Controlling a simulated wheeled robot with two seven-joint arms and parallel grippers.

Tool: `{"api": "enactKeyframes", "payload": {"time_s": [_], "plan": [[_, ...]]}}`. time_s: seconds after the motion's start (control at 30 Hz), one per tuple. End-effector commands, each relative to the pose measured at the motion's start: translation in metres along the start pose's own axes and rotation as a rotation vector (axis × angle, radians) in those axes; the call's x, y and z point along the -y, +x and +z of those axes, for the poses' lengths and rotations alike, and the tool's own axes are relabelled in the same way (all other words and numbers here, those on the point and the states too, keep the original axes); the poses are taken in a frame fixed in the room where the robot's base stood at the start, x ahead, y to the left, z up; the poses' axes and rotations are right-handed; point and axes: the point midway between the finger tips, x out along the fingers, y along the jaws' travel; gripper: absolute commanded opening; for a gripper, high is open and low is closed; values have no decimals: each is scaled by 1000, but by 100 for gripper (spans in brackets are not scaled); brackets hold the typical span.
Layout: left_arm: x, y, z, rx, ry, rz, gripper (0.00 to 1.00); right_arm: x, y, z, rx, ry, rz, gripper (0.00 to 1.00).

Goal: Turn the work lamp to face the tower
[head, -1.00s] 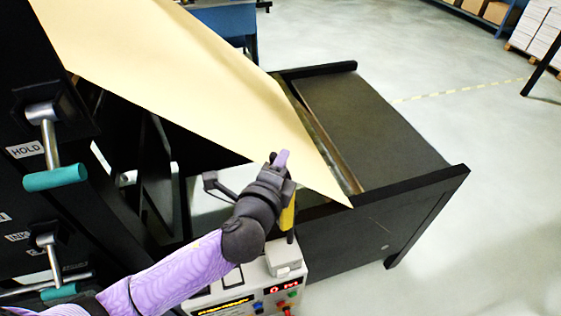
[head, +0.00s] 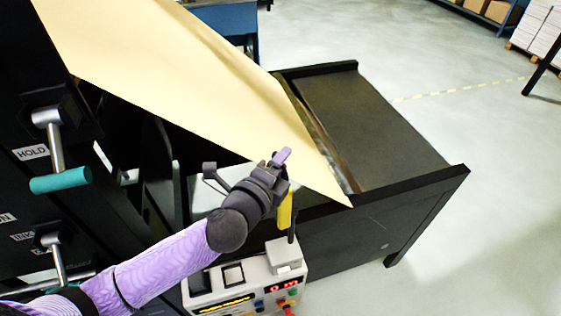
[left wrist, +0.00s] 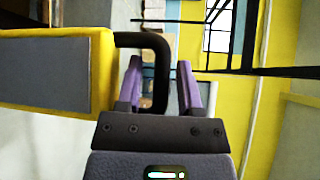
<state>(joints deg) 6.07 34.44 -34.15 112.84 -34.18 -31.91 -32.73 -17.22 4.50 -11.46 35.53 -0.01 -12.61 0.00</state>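The work lamp (head: 285,208) shows as a narrow yellow body beside my left gripper in the head view. In the left wrist view its yellow housing with a grey face (left wrist: 60,72) fills the left side. A black bent handle (left wrist: 158,50) comes out of the housing and runs down between the gripper's fingers. My left gripper (head: 281,160) has its purple fingers apart, with a gap showing between the handle and the right finger. It is open around the handle. The right gripper is not in view. I cannot tell which structure is the tower.
A control box (head: 240,285) with buttons and a red display stands below the lamp. A cream sheet (head: 200,80) slopes down just behind the gripper. A dark frame with teal-handled levers (head: 60,180) is at left.

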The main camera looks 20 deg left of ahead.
Motion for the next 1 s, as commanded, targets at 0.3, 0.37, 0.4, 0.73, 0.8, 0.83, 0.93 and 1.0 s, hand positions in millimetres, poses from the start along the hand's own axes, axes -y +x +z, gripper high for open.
{"api": "enactKeyframes", "payload": {"time_s": [0.3,0.37,0.4,0.73,0.8,0.83,0.93,1.0], "plan": [[-1,-3,0,0,-1,1,55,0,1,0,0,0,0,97],[-2,-10,0,0,-1,2,55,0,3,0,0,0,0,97],[-2,-16,-1,-1,-1,2,55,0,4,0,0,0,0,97],[-4,-86,-1,-2,-1,3,55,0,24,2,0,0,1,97],[-3,-94,-1,-1,0,2,55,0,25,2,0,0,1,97],[-2,-96,0,-1,0,2,55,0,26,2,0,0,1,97],[-1,-99,0,0,0,1,55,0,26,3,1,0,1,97],[0,-100,0,1,0,0,55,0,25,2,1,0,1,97]]}}
